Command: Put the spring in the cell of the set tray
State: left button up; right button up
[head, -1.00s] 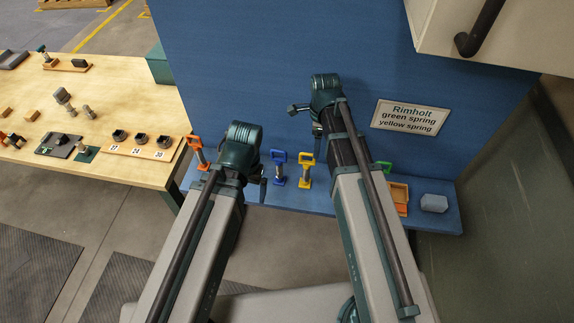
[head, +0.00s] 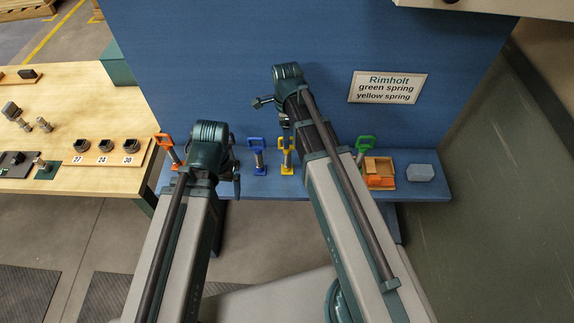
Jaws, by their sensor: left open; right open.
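Four coil-like parts with coloured handles stand upright on the blue bench: orange (head: 167,148), blue (head: 257,155), yellow (head: 286,155) and green (head: 364,147). The set tray appears to be the light wooden tray (head: 388,163) behind and right of my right forearm; an orange piece (head: 375,181) shows at its front, and its cells are partly hidden. My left gripper (head: 236,184) is open, low between the orange and blue parts. My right gripper (head: 263,102) is open, above the blue and yellow parts, against the blue back panel. Both look empty, their fingers small in view.
A sign (head: 388,87) on the blue panel reads "Rimholt green spring yellow spring". A wooden table (head: 70,100) at left carries a numbered rack (head: 130,157) with dark rings. A grey wall (head: 500,200) bounds the right.

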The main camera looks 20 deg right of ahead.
aim_at(287, 152)
notch_tip(287, 152, down, 4)
jog(key=shift+r+b, duration=0.25)
jog(key=shift+b, duration=0.95)
pick_arm(q)
notch_tip(287, 152, down, 3)
jog(key=shift+f, duration=0.2)
jog(key=shift+f, duration=0.1)
pick_arm(e)
jog(key=f+b, duration=0.5)
jog(key=shift+s+f, duration=0.15)
jog(key=shift+s, duration=0.25)
pick_arm(q)
notch_tip(287, 152, down, 5)
pick_arm(e)
grip_shut()
